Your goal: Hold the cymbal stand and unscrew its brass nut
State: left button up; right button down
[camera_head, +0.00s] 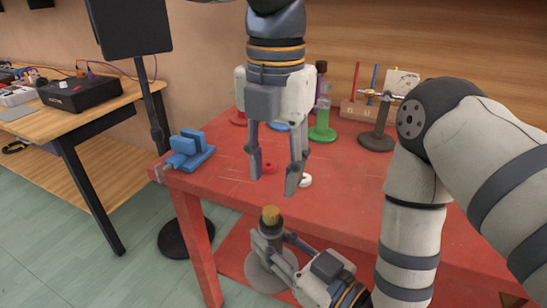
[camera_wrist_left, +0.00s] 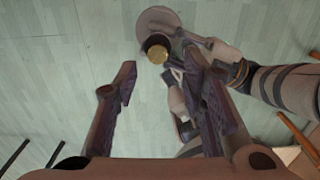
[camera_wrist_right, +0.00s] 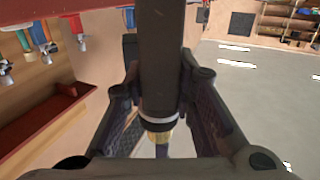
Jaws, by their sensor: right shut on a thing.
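The brass nut (camera_head: 270,214) sits on top of the dark cymbal stand (camera_head: 271,227), in front of the red table's edge. My right gripper (camera_head: 270,238) is shut around the stand's dark post just below the nut. The right wrist view shows the post (camera_wrist_right: 160,50) between the fingers, with the nut (camera_wrist_right: 160,136) at its lower end. My left gripper (camera_head: 273,182) is open and empty, pointing down above the nut. In the left wrist view, the nut (camera_wrist_left: 158,54) shows in the gap between the open fingers, beyond their tips. A grey round disc (camera_head: 262,275) lies below the stand.
The red table (camera_head: 215,190) holds a blue vise (camera_head: 188,150), a green-based holder (camera_head: 322,130), a dark clamp stand (camera_head: 376,140) and small red and white rings. A dark panel on a pole (camera_head: 152,100) stands left. A wooden bench (camera_head: 100,112) is at far left.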

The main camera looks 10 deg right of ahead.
aim_at(274, 208)
pick_arm(q)
notch_tip(274, 208, down, 7)
jog(key=shift+r, duration=0.1)
